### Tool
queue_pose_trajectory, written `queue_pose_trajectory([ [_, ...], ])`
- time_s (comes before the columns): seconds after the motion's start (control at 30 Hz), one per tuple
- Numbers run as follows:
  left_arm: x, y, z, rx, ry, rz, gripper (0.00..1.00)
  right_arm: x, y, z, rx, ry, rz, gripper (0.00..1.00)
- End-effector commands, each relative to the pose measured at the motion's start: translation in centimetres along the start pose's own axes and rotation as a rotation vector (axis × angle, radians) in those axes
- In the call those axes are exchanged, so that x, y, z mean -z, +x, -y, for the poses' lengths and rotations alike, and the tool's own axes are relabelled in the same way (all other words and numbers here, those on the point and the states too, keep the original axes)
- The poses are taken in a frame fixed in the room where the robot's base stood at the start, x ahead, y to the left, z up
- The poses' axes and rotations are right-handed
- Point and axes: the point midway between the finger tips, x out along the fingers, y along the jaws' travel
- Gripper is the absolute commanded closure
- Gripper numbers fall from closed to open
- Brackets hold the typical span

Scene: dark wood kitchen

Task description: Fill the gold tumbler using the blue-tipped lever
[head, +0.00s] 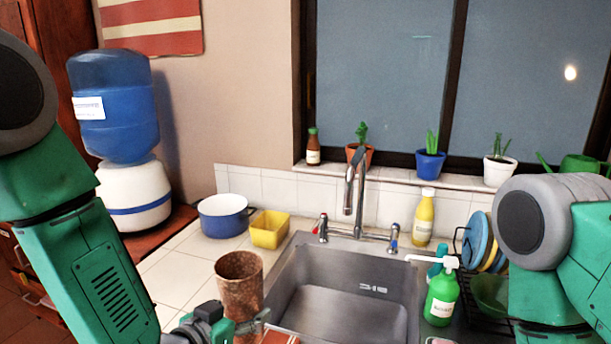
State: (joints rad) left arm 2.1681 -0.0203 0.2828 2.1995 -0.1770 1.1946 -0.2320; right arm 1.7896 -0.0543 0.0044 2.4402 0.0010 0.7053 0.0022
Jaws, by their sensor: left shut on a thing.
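The tumbler (239,283) is a mottled brown-gold cup, upright at the left edge of the sink. My left gripper (240,325) is shut on its lower part. The cup's base is hidden by the gripper and the frame edge. The blue-tipped lever (393,237) is on the right side of the chrome faucet (358,195). A red-tipped lever (321,227) is on the left side. The spout stands over the back of the sink basin (345,310), apart from the tumbler. My right arm shows at the right, but its gripper is out of view.
A green soap bottle (441,295) and a yellow bottle (423,218) stand right of the sink, near a rack of plates (477,240). A blue pot (223,217) and a yellow container (269,230) sit left of the faucet. The basin looks empty.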

Motion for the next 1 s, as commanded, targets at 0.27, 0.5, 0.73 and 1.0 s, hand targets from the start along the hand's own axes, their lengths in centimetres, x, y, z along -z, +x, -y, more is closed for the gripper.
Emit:
queue_pose_trajectory([
  [0.27,-2.5,-3.4,4.0,0.194,-0.07,0.001,0.82,-0.1,0.0,0.0,0.0,-0.001,0.001,0.67],
  [0.5,-4.1,-6.2,6.8,0.326,-0.117,-0.001,0.82,-0.1,0.0,0.0,0.0,-0.001,0.001,0.67],
  [0.73,-5.1,-8.3,8.5,0.407,-0.146,-0.001,0.82,-0.1,0.0,0.0,0.0,0.0,0.001,0.67],
  [1.0,-6.7,-7.9,8.7,0.416,-0.148,-0.003,0.82,-0.1,1.6,0.0,0.0,0.0,0.001,0.67],
])
